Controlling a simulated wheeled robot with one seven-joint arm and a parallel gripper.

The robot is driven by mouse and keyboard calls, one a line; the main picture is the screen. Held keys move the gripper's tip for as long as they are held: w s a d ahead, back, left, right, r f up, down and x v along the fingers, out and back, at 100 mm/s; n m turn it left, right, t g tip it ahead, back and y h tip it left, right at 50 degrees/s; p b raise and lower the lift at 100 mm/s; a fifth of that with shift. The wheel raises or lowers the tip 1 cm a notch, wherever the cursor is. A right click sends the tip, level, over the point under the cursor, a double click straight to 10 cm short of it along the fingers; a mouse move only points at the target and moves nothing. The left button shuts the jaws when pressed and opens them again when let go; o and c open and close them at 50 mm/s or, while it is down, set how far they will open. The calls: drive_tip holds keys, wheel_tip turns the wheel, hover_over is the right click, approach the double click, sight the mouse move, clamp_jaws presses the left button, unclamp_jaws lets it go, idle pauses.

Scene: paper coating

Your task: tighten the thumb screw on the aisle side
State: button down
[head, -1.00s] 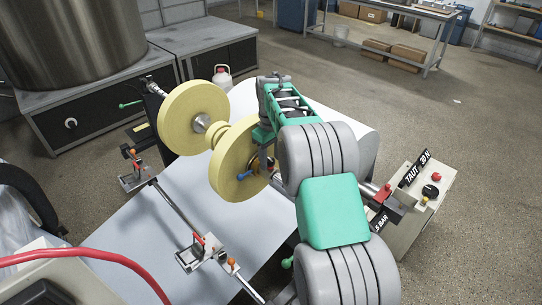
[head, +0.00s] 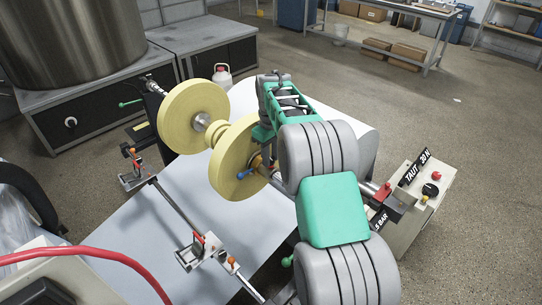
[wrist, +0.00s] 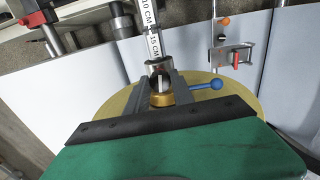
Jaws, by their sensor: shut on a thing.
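My gripper (wrist: 163,86) is shut on the thumb screw, a small part on a brass collar (wrist: 162,100), in the wrist view. The fingers hide most of the screw. A lever with a blue ball end (wrist: 214,84) sticks out to the right of the collar. A silver shaft (wrist: 152,40) with centimetre marks runs up from it, and a yellow roll (wrist: 118,108) lies behind. In the head view my gripper is largely hidden by my arm, beside the nearer yellow roll (head: 225,168). The blue lever end (head: 243,174) shows in front of that roll.
A second yellow roll (head: 185,120) sits further along the shaft. White paper (head: 130,245) spreads below, crossed by a rod with clamps (head: 200,248). A control box (head: 430,200) with a red button stands at the right. Open floor lies beyond it.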

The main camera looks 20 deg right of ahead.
drive_tip(key=shift+m, duration=0.3)
drive_tip(key=m, duration=0.8)
drive_tip(key=shift+a+b, duration=0.1)
drive_tip(key=shift+b, duration=0.2)
drive_tip(key=m, duration=0.4)
drive_tip(key=shift+w+r+m, duration=0.1)
drive_tip(key=shift+m, duration=2.3)
drive_tip(key=c, duration=1.1)
unclamp_jaws()
